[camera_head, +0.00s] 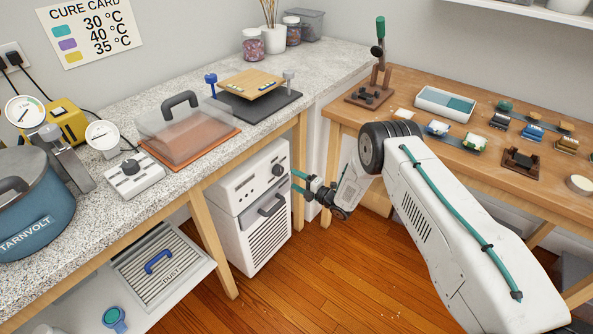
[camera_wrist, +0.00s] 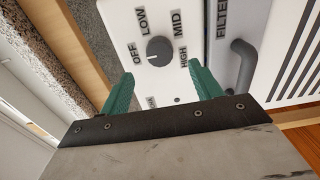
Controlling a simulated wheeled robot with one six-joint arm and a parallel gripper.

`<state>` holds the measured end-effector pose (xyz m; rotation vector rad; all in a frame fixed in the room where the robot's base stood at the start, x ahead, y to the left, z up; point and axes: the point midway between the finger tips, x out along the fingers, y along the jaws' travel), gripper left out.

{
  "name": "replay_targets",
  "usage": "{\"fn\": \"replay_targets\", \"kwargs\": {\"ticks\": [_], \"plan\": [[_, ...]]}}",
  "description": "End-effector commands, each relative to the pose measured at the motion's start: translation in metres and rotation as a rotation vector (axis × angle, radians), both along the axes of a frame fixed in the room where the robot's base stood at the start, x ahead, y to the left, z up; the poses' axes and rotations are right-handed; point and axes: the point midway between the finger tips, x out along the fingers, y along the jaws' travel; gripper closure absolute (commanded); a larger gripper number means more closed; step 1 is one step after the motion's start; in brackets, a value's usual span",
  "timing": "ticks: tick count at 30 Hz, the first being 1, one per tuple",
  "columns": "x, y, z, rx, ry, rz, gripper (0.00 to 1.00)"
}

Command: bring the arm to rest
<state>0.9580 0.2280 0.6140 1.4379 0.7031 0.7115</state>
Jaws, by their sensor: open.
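My gripper (camera_head: 299,184) is open, with its two green fingers apart and nothing visible between them. In the head view it hangs at the right of the white filter unit (camera_head: 247,222), near the unit's knob. In the wrist view the green fingers (camera_wrist: 157,88) point at the control panel. There, a round grey knob (camera_wrist: 159,50) sits among the labels OFF, LOW, MID and HIGH. A grey handle (camera_wrist: 241,66) beside the word FILTER lies to the right. I cannot tell whether the fingers touch the panel.
The speckled counter (camera_head: 318,68) stands above the unit on wooden legs. A wooden table (camera_head: 410,91) with small tools and a press (camera_head: 372,91) stands behind my arm. A blue pot (camera_head: 35,205) is at the far left. The wooden floor (camera_head: 300,285) in front is open.

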Motion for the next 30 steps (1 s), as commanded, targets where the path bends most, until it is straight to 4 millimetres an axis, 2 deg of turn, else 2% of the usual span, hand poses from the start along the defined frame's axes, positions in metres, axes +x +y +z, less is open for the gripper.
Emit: {"fn": "replay_targets", "kwargs": {"ticks": [7, 10, 14, 16, 18, 20, 23, 26, 30], "plan": [[0.001, 0.000, -0.005, 0.009, 0.050, -0.005, 0.36], [0.004, -0.007, -0.028, -0.017, 0.183, -0.051, 0.36], [-0.012, -0.029, -0.080, -0.079, 0.461, -0.174, 0.36], [-0.017, -0.044, -0.091, -0.107, 0.599, -0.257, 0.36], [-0.020, -0.060, -0.090, -0.127, 0.725, -0.352, 0.36], [-0.023, -0.077, -0.083, -0.142, 0.830, -0.442, 0.36], [-0.029, -0.105, -0.058, -0.150, 0.989, -0.602, 0.36], [-0.041, -0.132, -0.020, -0.143, 1.128, -0.767, 0.36], [-0.068, -0.167, 0.043, -0.112, 1.295, -0.997, 0.36]]}}
